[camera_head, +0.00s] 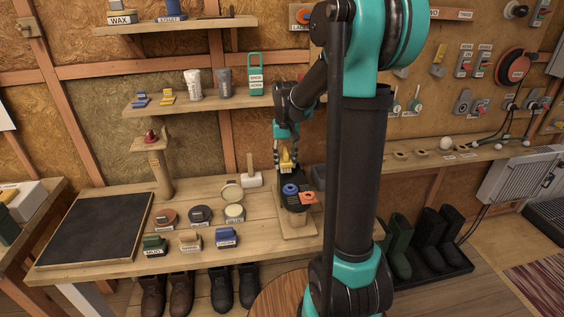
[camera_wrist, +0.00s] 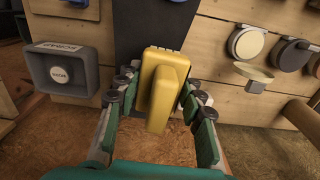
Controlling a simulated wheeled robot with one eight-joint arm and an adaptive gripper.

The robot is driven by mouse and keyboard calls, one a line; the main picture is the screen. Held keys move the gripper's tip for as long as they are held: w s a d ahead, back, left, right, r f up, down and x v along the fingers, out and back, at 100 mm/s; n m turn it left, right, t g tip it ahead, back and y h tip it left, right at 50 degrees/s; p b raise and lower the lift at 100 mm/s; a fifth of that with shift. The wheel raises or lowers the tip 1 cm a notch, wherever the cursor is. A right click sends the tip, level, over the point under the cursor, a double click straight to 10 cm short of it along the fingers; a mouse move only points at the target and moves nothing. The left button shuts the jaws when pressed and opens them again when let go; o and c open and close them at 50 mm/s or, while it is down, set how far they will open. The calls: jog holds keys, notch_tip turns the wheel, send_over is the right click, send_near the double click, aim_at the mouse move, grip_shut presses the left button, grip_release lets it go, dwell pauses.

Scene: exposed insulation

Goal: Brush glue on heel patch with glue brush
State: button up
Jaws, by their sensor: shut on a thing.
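My gripper (camera_head: 286,157) is shut on a yellow brush-like tool, which I take to be the glue brush (camera_head: 287,162). In the wrist view, the yellow tool (camera_wrist: 163,84) sits between the two green-padded fingers (camera_wrist: 158,92). The gripper is over the back of the workbench, just above a dark form (camera_head: 292,181) on a wooden stand. A blue round piece (camera_head: 290,190) and an orange piece (camera_head: 308,198) are at the front of that form. I cannot tell which part is the heel patch, or whether the brush touches the form.
Several tins (camera_head: 199,215) and an open one (camera_head: 232,191) are left of the stand. Green, tan and blue brushes (camera_head: 227,238) line the bench's front. A grey labelled bin (camera_wrist: 61,71) is beside the gripper in the wrist view. The dark mat (camera_head: 95,228) is clear.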

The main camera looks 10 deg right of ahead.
jog(key=shift+d+f, duration=0.1)
jog(key=shift+d, duration=2.7)
jog(key=shift+a, duration=1.8)
jog(key=shift+c, duration=0.4)
jog(key=shift+a, duration=1.7)
jog(key=shift+r, duration=3)
jog(key=shift+r, duration=1.5)
